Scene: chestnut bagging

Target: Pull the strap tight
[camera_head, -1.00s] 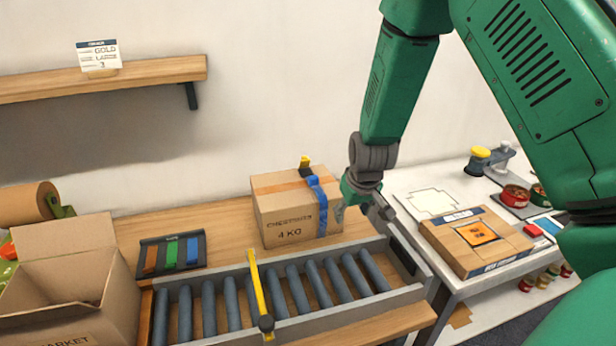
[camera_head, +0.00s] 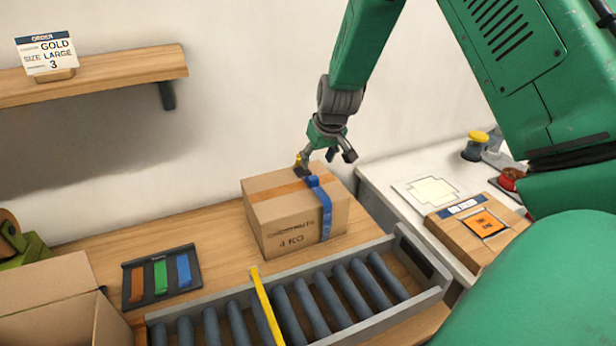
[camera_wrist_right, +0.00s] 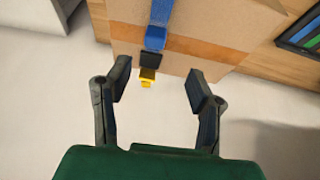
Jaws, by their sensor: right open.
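The blue strap (camera_head: 325,208) runs over the top and down the front of a closed cardboard box (camera_head: 281,223) marked "4 KG". The box stands on the wooden bench behind the roller conveyor. In the right wrist view, the blue strap (camera_wrist_right: 158,22) ends at a black buckle (camera_wrist_right: 150,59) with a yellow tab (camera_wrist_right: 147,77) at the box edge. My right gripper (camera_head: 325,160) is above the back of the box. In the wrist view, its fingers (camera_wrist_right: 157,92) are apart and empty, with the yellow tab ahead between them. My left gripper is not in view.
A roller conveyor (camera_head: 414,291) with a yellow bar (camera_head: 266,308) lies in front of the box. A rack of coloured straps (camera_head: 190,250) lies to the left, near an open carton (camera_head: 45,280). A flat box (camera_head: 449,226) lies on the right table. A shelf (camera_head: 110,78) hangs above.

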